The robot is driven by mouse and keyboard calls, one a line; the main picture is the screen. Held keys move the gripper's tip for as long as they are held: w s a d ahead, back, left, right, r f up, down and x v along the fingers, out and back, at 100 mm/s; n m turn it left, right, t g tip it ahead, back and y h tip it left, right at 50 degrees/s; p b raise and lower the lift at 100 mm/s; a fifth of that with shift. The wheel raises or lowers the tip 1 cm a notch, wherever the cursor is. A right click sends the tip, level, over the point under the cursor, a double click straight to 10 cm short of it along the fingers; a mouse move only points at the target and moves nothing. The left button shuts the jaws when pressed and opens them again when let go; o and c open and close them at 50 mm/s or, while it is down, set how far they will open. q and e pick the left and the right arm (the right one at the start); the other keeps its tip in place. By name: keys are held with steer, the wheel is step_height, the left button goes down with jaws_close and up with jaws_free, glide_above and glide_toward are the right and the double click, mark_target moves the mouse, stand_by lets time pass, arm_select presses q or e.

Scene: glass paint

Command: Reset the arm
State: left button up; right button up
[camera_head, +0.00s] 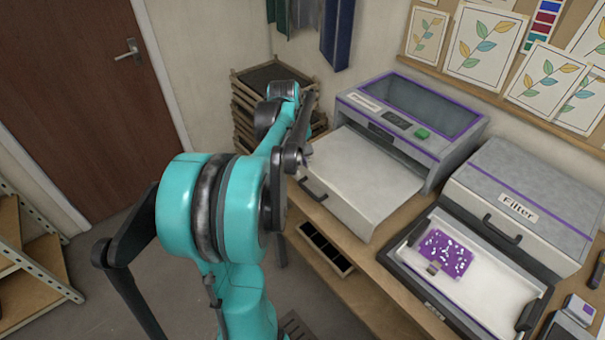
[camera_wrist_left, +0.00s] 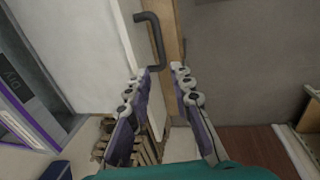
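My left arm rises in the middle of the head view, its teal links bent up and over. My left gripper (camera_wrist_left: 162,72) shows clearly in the left wrist view. Its two fingers are apart with nothing between them. A black drawer handle (camera_wrist_left: 152,35) lies beyond the fingertips, on the white drawer (camera_wrist_left: 85,45). In the head view the gripper end is near the left front of that white drawer (camera_head: 360,185) and its handle (camera_head: 311,190), partly hidden by my arm. I cannot tell the exact gap to the handle. My right gripper is in neither view.
A purple sheet with white spots (camera_head: 446,253) lies in the open tray (camera_head: 500,290) of the machine labelled Filter (camera_head: 530,195). Wooden racks (camera_head: 258,82) stand in the back corner. Shelves (camera_head: 30,270) are at left. Floor before the brown door (camera_head: 75,100) is clear.

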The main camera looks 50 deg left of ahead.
arm_select(q)
steer(key=shift+s+r, duration=0.1)
steer(key=shift+r, duration=0.45)
steer(key=s+d+r+m+t+y, duration=0.15)
steer(key=d+m, duration=0.65)
steer(key=d, duration=1)
steer(key=s+d+f+m+t, duration=0.1)
steer(key=s+d+m+t, duration=0.1)
steer(key=d, duration=0.4)
steer(key=s+d+f+m+t+h, duration=0.1)
steer(key=s+d+f+m, duration=0.1)
steer(key=s+d+m, duration=0.2)
steer(key=d+m, duration=0.2)
steer(key=m, duration=0.1)
steer(key=shift+d+t, duration=0.3)
steer(key=shift+t, duration=0.05)
